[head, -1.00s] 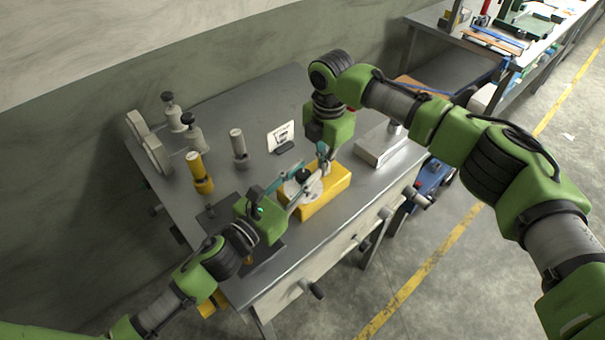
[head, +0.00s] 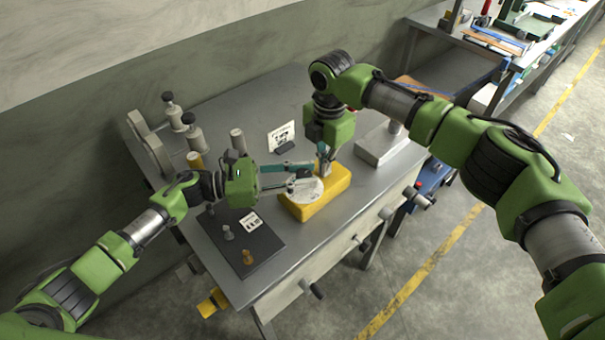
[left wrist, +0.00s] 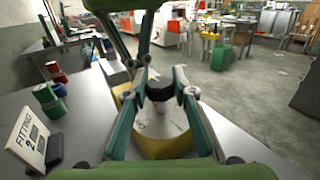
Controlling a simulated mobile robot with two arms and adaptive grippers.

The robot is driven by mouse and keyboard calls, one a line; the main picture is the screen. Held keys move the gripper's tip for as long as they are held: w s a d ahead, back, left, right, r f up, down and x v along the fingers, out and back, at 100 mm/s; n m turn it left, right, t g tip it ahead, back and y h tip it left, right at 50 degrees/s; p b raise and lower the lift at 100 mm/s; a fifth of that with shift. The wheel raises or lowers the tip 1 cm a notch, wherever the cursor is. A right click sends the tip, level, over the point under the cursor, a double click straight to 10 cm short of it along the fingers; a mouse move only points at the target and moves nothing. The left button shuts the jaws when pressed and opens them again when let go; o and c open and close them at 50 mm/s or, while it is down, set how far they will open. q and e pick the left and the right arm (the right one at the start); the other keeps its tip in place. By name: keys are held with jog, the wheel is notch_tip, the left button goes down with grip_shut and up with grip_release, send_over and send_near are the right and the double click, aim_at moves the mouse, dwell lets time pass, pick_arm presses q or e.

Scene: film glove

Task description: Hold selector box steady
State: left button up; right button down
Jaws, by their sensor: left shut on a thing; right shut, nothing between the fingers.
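The selector box is a yellow block (head: 338,182) with a pale round dial (head: 311,194) on top, standing on the grey workbench. A dark knob sits above the dial; it shows in the left wrist view (left wrist: 160,90). My left gripper (head: 312,174) reaches in from the left with teal fingers on both sides of the knob and is shut on it. The fingers partly hide the knob in the head view. My right gripper (head: 325,160) points down at the box's back edge, shut and empty; I cannot tell whether it touches the box.
A dark mat (head: 265,252) with small pegs lies at the bench's front left. A printed card (head: 282,135) stands behind the box. A grey block (head: 382,148) is to the right. Several cylinders, including a grey one (head: 238,139), stand at the back left.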

pick_arm(q)
jog(key=shift+s+d+m+g, duration=0.2)
jog(key=shift+m+g, duration=0.2)
jog(key=shift+g, duration=0.2)
jog(key=o, duration=1.1)
jog(key=shift+w, duration=0.1)
jog(key=shift+a, duration=0.45)
jog(key=a, duration=0.3)
jog(key=s+a, duration=0.1)
jog(key=a, duration=0.3)
jog(key=s+a, duration=0.1)
jog(key=a, duration=0.3)
jog(key=shift+s+r, duration=0.1)
jog(key=shift+s, duration=0.05)
